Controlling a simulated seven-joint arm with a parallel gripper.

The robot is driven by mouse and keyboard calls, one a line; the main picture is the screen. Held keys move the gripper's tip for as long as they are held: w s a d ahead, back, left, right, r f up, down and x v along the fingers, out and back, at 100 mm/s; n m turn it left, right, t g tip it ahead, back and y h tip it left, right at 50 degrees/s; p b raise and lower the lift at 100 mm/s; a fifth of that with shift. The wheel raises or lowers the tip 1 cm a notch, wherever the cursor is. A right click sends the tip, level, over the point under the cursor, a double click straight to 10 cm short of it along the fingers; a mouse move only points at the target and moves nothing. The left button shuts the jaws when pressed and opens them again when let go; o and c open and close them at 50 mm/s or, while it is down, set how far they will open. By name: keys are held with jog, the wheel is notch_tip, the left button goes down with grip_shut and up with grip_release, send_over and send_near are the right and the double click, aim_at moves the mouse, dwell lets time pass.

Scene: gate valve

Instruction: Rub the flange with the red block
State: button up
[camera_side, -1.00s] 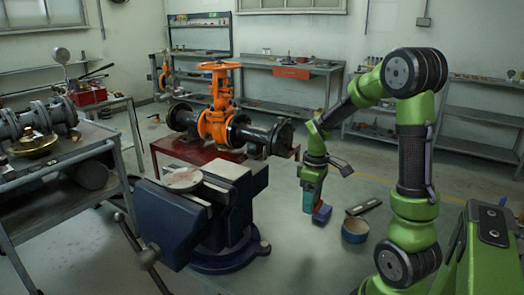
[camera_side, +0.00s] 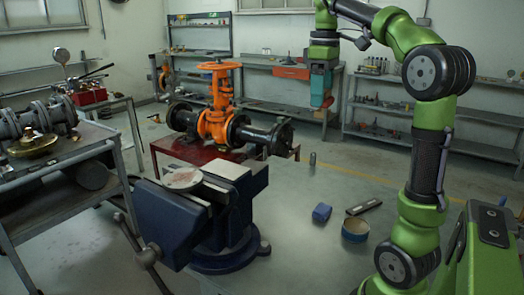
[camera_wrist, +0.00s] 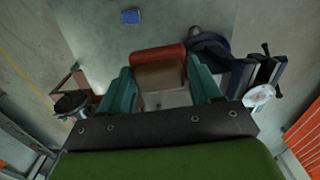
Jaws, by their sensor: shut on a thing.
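My gripper (camera_side: 321,92) is raised high above the bench at the upper right of the side view. Its teal fingers (camera_wrist: 160,95) are shut on the red block (camera_wrist: 158,54), whose red and brown faces show between them in the wrist view. The block's red end also shows below the fingers in the side view (camera_side: 320,114). The flange (camera_side: 183,179), a pale round disc with reddish stains, lies flat on top of the blue vise (camera_side: 205,215). It also shows in the wrist view (camera_wrist: 259,97), right of the gripper. Block and flange are well apart.
A blue block (camera_side: 321,213), a dark flat bar (camera_side: 364,207), a round tin (camera_side: 355,230) and a small grey upright piece (camera_side: 312,160) are on the grey bench. The orange gate valve (camera_side: 217,115) stands behind the vise. The bench middle is clear.

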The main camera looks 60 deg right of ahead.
jog(key=w+a, duration=1.1)
send_near(192, 182)
jog(key=shift+d+f, duration=0.2)
jog(key=shift+f, duration=2.55)
jog(key=shift+w+f, duration=0.55)
jog(key=shift+w, duration=2.95)
jog(key=shift+s+r, duration=0.15)
jog(key=shift+s, duration=3.35)
jog(key=shift+w+a, duration=0.2)
jog(key=shift+w, duration=3.3)
jog(key=shift+s, duration=3.5)
notch_tip(192, 182, up, 8)
